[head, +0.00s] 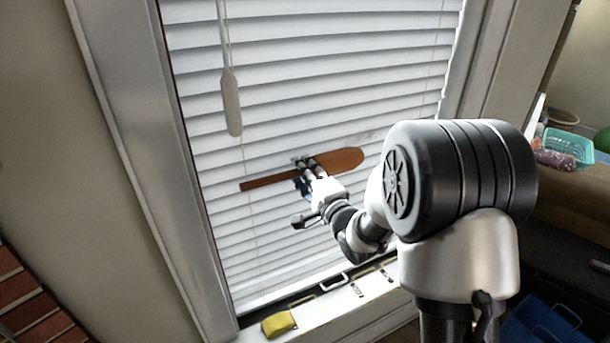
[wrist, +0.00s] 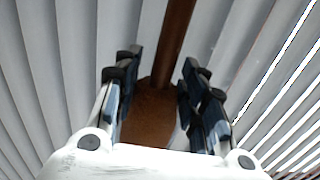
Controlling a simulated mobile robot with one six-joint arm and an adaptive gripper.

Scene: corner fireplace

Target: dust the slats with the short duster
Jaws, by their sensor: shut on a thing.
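The short duster (head: 341,160) is brown, with a thin handle to the left and a broad rounded head to the right. It lies roughly level in front of the white slats (head: 290,95) of a window blind. My gripper (head: 306,165) is shut on it near its middle, where handle and head meet. In the wrist view the duster (wrist: 172,45) runs between my two fingers, with the slats close behind. A grey smudge (head: 366,135) shows on the slats just above the head. I cannot tell whether the duster touches the slats.
A pale paddle-shaped pull (head: 231,102) hangs on a cord at the upper left of the blind. A yellow block (head: 278,324) and a white handle (head: 334,282) are at the sill. The window frame (head: 150,130) bounds the left side. A teal basket (head: 569,146) stands far right.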

